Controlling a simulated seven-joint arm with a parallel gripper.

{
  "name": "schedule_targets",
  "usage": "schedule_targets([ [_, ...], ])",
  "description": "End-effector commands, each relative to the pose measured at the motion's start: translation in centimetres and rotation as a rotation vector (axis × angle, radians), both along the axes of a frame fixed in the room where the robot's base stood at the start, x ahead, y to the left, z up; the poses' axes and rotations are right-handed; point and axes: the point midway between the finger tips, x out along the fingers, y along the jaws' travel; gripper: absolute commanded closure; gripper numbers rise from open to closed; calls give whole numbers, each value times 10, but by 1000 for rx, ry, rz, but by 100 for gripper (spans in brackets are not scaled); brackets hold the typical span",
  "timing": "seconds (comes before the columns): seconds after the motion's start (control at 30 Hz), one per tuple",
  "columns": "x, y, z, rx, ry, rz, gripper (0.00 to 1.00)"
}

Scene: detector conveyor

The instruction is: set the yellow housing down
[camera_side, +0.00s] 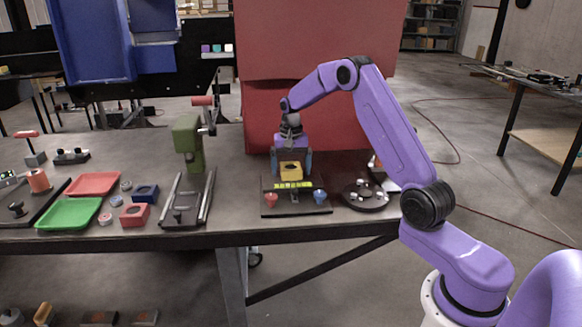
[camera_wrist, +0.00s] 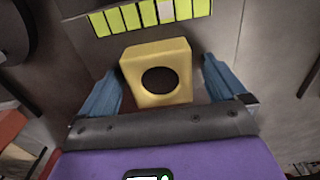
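The yellow housing (camera_side: 291,171) is a block with a dark round opening; it also shows in the wrist view (camera_wrist: 158,80). It sits upright at the black fixture, just behind a row of yellow-green segments (camera_side: 293,186). My gripper (camera_side: 291,165) points down over it, with one blue finger on each side. In the wrist view (camera_wrist: 162,75) a narrow gap shows between the right finger and the housing; the left finger is very close to it. The fingers look open around the housing. The housing's underside is hidden, so its contact below is unclear.
A red button (camera_side: 271,200) and a blue button (camera_side: 320,197) stand at the fixture's front. A round dark plate (camera_side: 364,195) is to the right, a green press (camera_side: 187,145) to the left. Green (camera_side: 69,214) and red (camera_side: 93,184) trays lie further left.

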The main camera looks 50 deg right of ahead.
Motion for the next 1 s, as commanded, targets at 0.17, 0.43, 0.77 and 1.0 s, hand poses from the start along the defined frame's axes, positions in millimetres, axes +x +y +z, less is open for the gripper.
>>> schedule_targets([
  [0.17,0,0,0,0,0,0,2],
  [0.43,1,0,23,-1,-4,0,2],
  [0.77,1,0,88,-1,-4,0,2],
  [1.0,0,0,118,-1,-2,-1,2],
])
